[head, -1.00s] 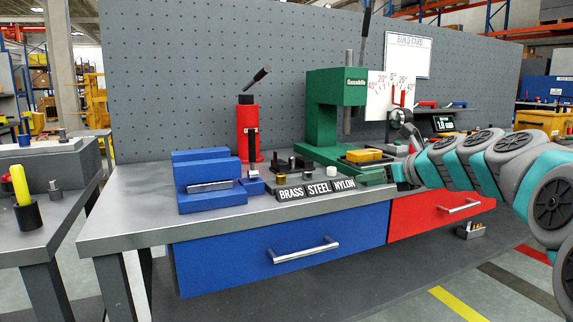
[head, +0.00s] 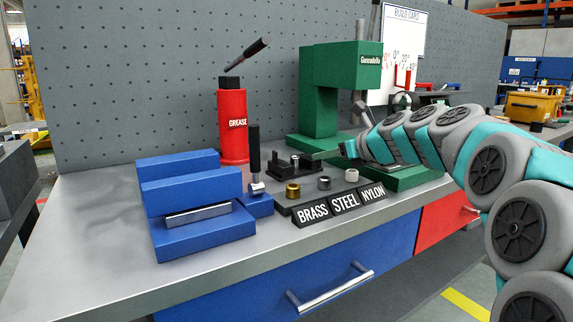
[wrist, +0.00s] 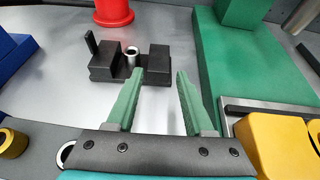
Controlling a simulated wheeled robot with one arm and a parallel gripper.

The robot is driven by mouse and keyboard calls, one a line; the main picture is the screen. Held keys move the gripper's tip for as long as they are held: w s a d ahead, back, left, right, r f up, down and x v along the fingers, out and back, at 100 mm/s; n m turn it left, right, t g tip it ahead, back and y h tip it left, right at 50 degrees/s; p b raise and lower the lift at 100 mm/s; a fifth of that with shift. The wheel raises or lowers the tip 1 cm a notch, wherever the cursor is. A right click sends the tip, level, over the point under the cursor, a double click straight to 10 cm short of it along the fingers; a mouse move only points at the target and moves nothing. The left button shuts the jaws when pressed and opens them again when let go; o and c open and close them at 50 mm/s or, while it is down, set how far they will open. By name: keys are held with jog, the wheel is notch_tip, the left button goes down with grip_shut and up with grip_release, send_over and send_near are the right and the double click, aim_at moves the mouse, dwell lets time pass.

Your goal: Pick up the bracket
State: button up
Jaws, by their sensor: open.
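No part is clearly marked as the bracket. A black notched block piece (wrist: 104,68) with a steel ring (wrist: 131,52) at its notch lies on the bench in the wrist view. It also shows in the head view (head: 283,166), between the red grease can and the bushings. A yellow part (wrist: 272,142) sits at the right of the wrist view beside the green press; I cannot tell which is the bracket. In the head view my gripper (head: 338,152) is before the press.
The green press (head: 335,95) stands behind my gripper. A red grease can (head: 232,125) and a blue stepped block (head: 185,190) with a black-handled tool (head: 254,150) stand left. Brass, steel and nylon bushings sit behind their label strip (head: 340,205). The bench's left end (head: 85,240) is clear.

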aim_at(310, 158)
jog(key=shift+x, duration=3.5)
jog(key=shift+c, duration=0.4)
grip_shut()
jog(key=shift+s, duration=0.1)
